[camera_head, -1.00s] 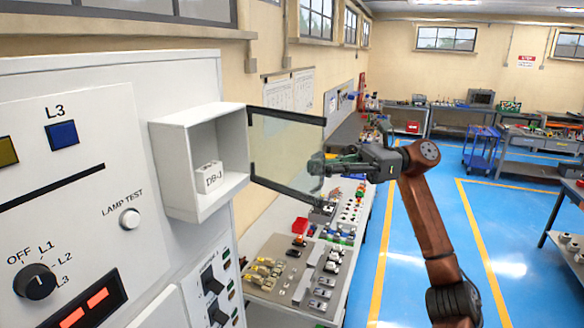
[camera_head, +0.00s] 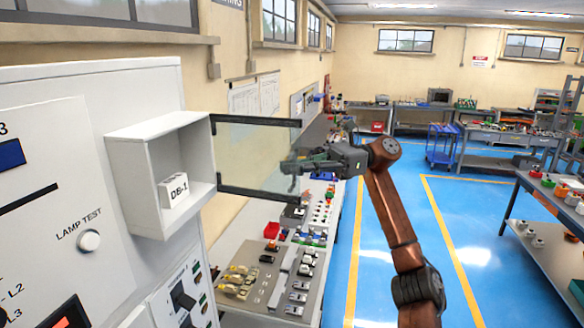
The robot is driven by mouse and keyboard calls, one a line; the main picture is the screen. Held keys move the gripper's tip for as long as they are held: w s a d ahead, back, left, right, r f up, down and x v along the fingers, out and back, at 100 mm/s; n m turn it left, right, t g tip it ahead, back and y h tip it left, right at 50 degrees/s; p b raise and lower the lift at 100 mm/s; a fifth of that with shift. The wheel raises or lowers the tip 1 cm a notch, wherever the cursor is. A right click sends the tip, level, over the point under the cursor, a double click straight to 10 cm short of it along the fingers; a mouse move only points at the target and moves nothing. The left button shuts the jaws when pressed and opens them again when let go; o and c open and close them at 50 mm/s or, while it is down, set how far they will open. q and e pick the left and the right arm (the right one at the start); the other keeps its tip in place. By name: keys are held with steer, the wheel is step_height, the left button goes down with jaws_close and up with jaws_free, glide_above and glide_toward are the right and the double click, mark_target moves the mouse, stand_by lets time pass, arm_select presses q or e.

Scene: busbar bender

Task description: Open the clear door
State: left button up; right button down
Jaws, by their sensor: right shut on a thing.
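The clear door (camera_head: 250,150) has dark edges and hangs swung out from the right side of a white box (camera_head: 128,180) on the panel. The box is open at the front, and a small white block marked DB-1 (camera_head: 174,191) sits inside it. My right gripper (camera_head: 292,170) is at the door's outer edge and is shut on it. My brown right arm reaches up from the lower right. My left gripper is not in view.
The white panel with a lamp test button (camera_head: 89,241) fills the left side. Below the door is a bench (camera_head: 236,318) with several small parts. A blue cart (camera_head: 441,145) and more tables stand at the right. The blue floor between is open.

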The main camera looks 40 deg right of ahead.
steer(key=c, duration=2.3)
jaws_free()
steer(key=shift+s+d, duration=0.1)
steer(key=shift+d, duration=0.05)
steer(key=shift+c, duration=0.2)
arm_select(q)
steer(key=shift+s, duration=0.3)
arm_select(e)
steer(key=v, duration=1.2)
steer(key=shift+d, duration=0.1)
